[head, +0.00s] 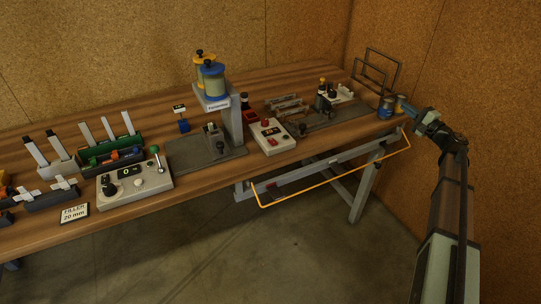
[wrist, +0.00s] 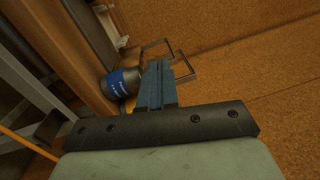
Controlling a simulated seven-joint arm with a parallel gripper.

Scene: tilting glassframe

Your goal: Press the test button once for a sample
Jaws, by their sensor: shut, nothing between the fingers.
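A white control box with red buttons (head: 270,136) sits at the bench's front edge in the head view. A larger pale control box (head: 135,184) with a display reading 0, a black knob and a green-topped lever stands further left. I cannot tell which control is the test button. My gripper (head: 405,108) is at the bench's right end, well to the right of both boxes. In the wrist view its fingers (wrist: 157,84) are together, with nothing held. Neither box can be made out in the wrist view.
A blue-labelled can (head: 387,106) is close to my gripper and also shows in the wrist view (wrist: 122,82). Dark wire frames (head: 376,70) stand behind it. A yellow and a blue canister (head: 212,80) rise mid-bench. An orange rail (head: 335,181) runs below the front edge.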

